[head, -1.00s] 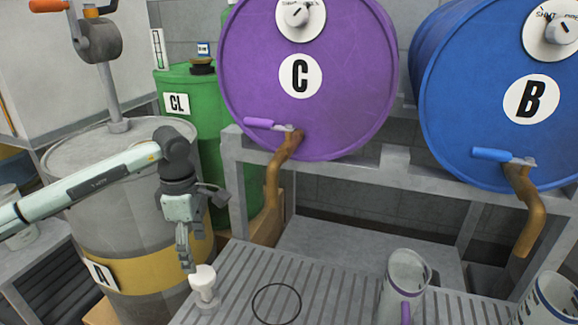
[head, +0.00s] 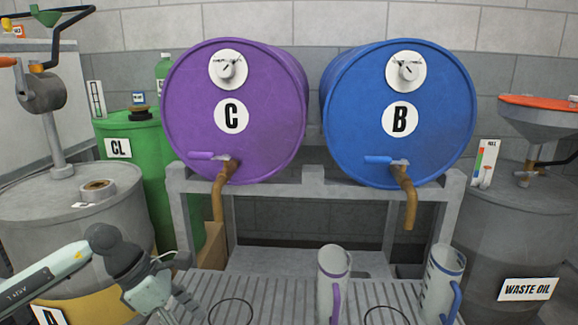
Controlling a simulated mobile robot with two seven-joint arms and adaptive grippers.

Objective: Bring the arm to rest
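My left arm comes in at the lower left, in front of the grey drum (head: 75,210). My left gripper (head: 180,306) is low, at the left end of the slatted grey bench top (head: 285,290), pointing down and to the right. Its fingertips are not clear at the bottom edge, so I cannot tell whether it is open or holds anything. My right gripper is not in view.
A purple-handled jug (head: 332,285) and a blue-handled jug (head: 442,285) stand on the bench. Purple drum C (head: 270,130) and blue drum B (head: 435,110) lie on the rack (head: 310,188) above. A waste oil drum (head: 510,235) stands right.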

